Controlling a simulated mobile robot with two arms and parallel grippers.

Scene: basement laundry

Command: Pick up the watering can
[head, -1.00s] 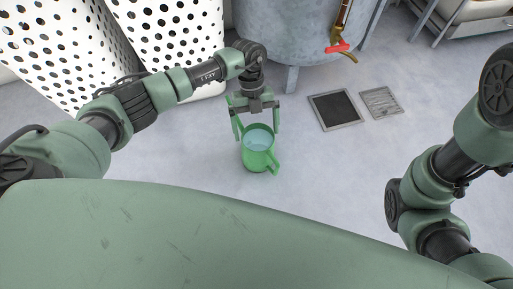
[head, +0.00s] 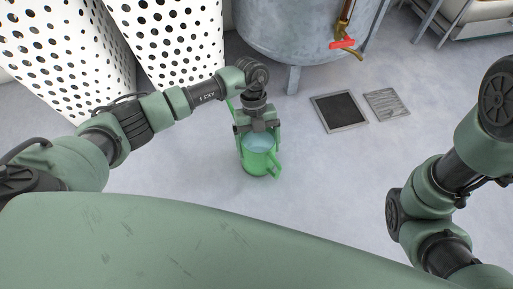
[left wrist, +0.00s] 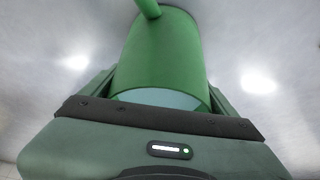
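The green watering can (head: 257,163) stands upright on the floor near the middle of the head view, with pale blue water visible inside and its handle at the lower right. My left gripper (head: 258,134) is above it, pointing down, with its open fingers on either side of the can. In the left wrist view the can (left wrist: 163,55) fills the space between the fingers (left wrist: 165,95); whether they touch its sides is unclear. The gripper hides the can's far side. My right arm shows at the right, but its gripper is out of view.
Two white perforated baskets (head: 180,40) stand at the upper left. A galvanized tub (head: 295,30) on legs with a brass tap and red handle (head: 343,44) is behind the can. A dark floor panel (head: 339,111) and grate (head: 386,103) lie right.

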